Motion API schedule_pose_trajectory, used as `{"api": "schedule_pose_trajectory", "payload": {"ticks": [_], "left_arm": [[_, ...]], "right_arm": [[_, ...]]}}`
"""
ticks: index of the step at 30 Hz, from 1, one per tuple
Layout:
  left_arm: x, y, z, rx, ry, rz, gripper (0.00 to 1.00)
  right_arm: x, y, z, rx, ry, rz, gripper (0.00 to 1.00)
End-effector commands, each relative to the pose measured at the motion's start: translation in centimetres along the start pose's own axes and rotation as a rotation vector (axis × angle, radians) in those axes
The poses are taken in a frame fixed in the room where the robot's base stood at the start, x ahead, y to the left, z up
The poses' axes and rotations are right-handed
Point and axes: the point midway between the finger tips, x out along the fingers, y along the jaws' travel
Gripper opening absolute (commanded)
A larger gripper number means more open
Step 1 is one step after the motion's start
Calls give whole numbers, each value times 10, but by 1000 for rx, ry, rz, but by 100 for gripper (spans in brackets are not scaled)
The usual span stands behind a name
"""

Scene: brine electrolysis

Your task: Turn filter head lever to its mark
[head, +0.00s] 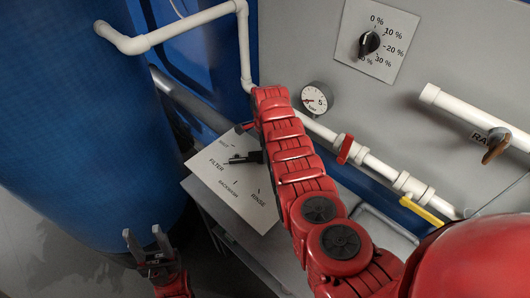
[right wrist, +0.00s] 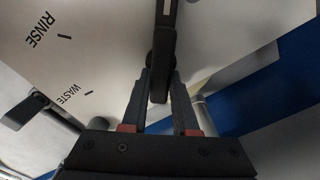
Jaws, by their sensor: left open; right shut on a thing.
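The filter head plate (head: 212,177) is a pale panel with printed marks, among them FILTER, BACKWASH and RINSE. The black filter head lever (head: 247,158) shows partly beside my right arm in the head view. In the right wrist view, the dark lever (right wrist: 164,35) runs between the fingers of my right gripper (right wrist: 162,85), which is shut on it. RINSE and WASTE marks show to its left there. My arm hides part of the plate in the head view, so I cannot tell which mark the lever meets. My left gripper (head: 145,238) is open and empty, low at the left.
A large blue tank (head: 85,110) fills the left. White pipes (head: 190,22) run along the top and right. A pressure gauge (head: 315,98), a red valve handle (head: 345,149), a yellow handle (head: 422,210) and a percent dial (head: 369,43) sit behind or beside my right arm.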

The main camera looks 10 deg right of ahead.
Motion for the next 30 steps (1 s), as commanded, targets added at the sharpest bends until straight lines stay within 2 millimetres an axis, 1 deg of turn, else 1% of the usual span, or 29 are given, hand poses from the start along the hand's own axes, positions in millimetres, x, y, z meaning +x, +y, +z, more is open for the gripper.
{"api": "schedule_pose_trajectory", "payload": {"ticks": [9,14,17,23,30], "left_arm": [[0,0,0,0,0,0,50],[-1,0,0,0,0,0,50],[-2,0,0,0,0,0,50],[-7,0,1,0,0,0,50],[-22,1,4,0,0,0,50]], "right_arm": [[-1,-1,0,4,-1,-3,0],[-1,0,1,39,-1,-4,0],[-1,0,2,83,-1,-4,0],[0,2,2,225,-1,-4,0],[2,5,3,422,-3,-1,0]]}}
